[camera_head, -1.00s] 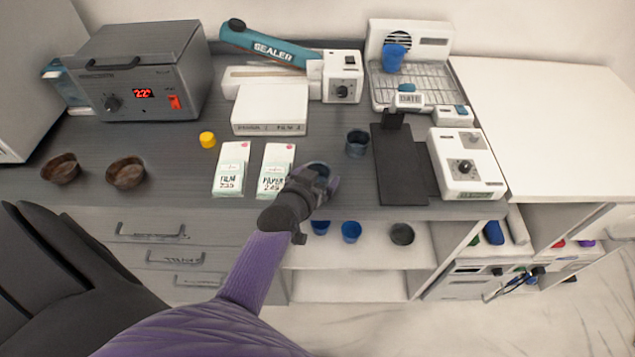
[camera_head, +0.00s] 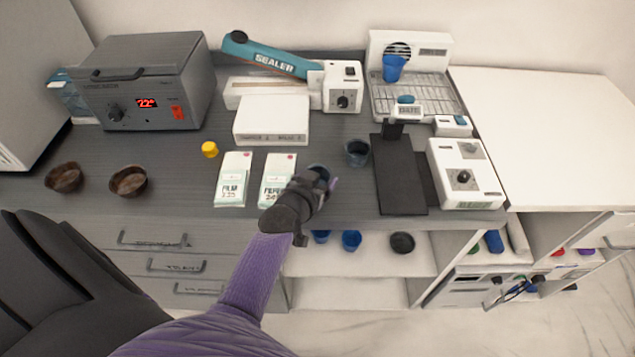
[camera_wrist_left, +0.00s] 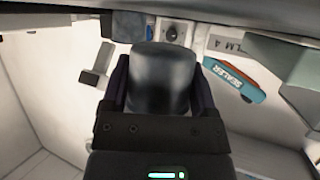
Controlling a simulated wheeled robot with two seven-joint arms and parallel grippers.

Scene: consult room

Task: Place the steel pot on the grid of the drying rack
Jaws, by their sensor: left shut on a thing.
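My left gripper (camera_head: 316,182) is at the front edge of the counter, just right of the paper packet. It is shut on a dark grey steel pot (camera_wrist_left: 162,80), which fills the space between the fingers in the left wrist view. In the head view the pot is mostly hidden by the gripper. The drying rack (camera_head: 437,100) stands at the back right, with a wire grid and a white back panel. A blue cup (camera_head: 393,69) stands on the left part of its grid. My right gripper is not in view.
Another dark pot (camera_head: 357,152) stands right of the packets. A black-plated scale (camera_head: 402,180) and a white control box (camera_head: 465,172) lie in front of the rack. A sealer (camera_head: 270,55) and a white box (camera_head: 271,118) are behind. The right part of the grid is clear.

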